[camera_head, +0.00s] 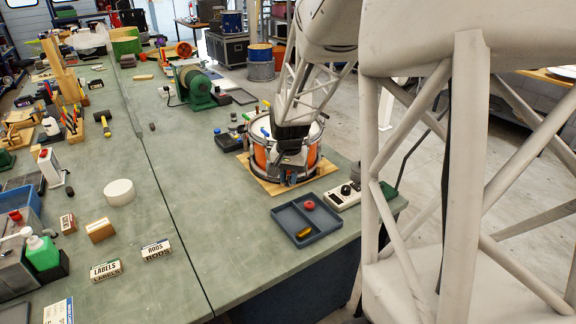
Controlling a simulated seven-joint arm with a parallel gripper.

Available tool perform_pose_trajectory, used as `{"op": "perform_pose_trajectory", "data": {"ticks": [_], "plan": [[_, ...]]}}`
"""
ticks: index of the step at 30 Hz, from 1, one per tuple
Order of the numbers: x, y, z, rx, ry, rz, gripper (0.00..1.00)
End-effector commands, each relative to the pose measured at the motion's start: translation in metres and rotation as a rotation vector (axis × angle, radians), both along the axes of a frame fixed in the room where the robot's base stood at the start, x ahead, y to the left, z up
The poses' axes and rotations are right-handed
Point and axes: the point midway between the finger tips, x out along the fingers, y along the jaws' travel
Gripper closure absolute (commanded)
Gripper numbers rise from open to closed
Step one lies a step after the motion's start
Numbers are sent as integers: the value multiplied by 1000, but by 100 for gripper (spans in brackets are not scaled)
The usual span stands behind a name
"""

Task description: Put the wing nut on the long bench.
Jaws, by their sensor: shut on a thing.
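My gripper (290,172) reaches down at the near side of an orange drum (260,155) with a pale head and metal rim. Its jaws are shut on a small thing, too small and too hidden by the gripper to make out. I cannot pick out a wing nut for sure. Small blue, green and yellow parts show around the drum's rim. The long green bench top (165,130) runs from the near edge to the back, with a seam along it. The drum stands on a wooden board (257,182) on the right part of that top.
A blue-grey tray (283,220) with a red and a yellow-brown piece lies in front of the drum. A white control box (340,196) is beside it. A green machine (195,84) stands behind. Small cartons (107,269) lie at near left. The bench around the seam is mostly clear.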

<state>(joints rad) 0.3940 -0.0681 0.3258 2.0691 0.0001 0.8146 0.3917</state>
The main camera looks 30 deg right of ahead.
Motion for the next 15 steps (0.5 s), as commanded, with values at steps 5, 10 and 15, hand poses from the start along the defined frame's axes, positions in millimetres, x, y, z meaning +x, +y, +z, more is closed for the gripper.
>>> {"op": "perform_pose_trajectory", "data": {"ticks": [5,10,15], "plan": [[0,0,-31,1,2,0,100],[0,0,-52,1,1,0,100],[0,0,-58,-1,-1,0,100]]}}
